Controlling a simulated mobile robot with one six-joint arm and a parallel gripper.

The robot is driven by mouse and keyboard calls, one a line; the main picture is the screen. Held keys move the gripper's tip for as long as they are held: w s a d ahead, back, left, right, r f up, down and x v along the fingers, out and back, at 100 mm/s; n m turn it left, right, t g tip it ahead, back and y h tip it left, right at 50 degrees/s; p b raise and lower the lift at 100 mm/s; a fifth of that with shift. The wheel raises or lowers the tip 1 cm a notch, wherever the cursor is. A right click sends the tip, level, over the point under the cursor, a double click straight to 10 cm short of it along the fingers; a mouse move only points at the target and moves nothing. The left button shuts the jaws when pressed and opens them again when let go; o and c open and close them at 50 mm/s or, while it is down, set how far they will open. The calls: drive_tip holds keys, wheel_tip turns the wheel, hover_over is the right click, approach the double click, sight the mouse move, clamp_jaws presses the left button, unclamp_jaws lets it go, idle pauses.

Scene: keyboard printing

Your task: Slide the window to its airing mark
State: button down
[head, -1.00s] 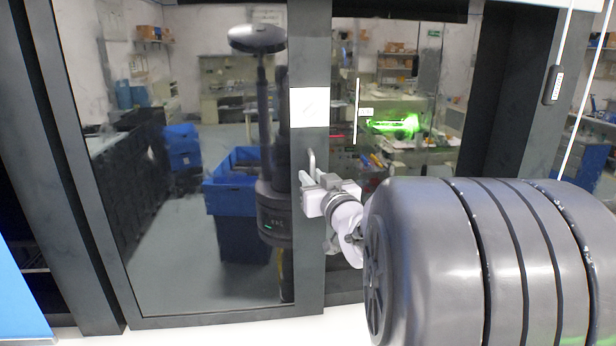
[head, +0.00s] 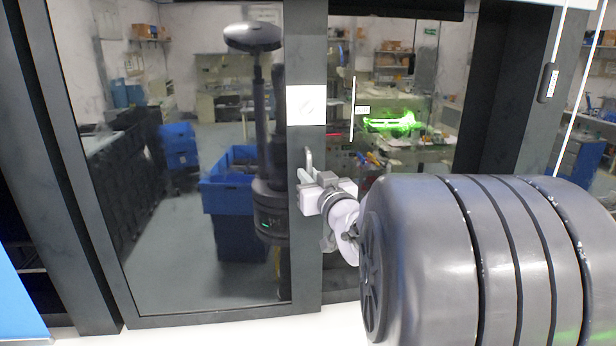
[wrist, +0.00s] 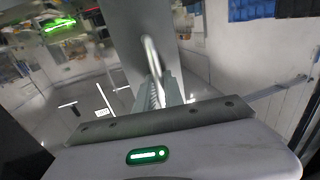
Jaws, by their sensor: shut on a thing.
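The window (head: 130,250) is a large glass pane in a dark grey frame, with a white square label on its right upright. A pale metal bar handle (head: 308,158) stands on that upright, and it shows in the wrist view (wrist: 150,50). My gripper (head: 305,182) is shut on the handle's lower part. In the wrist view its fingers (wrist: 160,92) meet around the bar, partly hiding it. A thin white vertical line (head: 353,108) with a small white tag (head: 363,110) is right of the upright, with a gap between; it looks like the airing mark.
My thick grey arm fills the lower right of the head view. Blue bins, shelves and a bright green glow show in or through the glass.

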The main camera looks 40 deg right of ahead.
drive_tip(key=shift+d+r, duration=0.1)
idle(0.6)
drive_tip(key=s+d, duration=0.5)
drive_tip(key=d, duration=0.3)
drive_tip(key=shift+d+p, duration=0.2)
drive_tip(key=shift+p, duration=0.1)
drive_tip(key=shift+s, duration=0.1)
drive_tip(key=c, duration=1.7)
unclamp_jaws()
drive_tip(key=shift+c, duration=0.2)
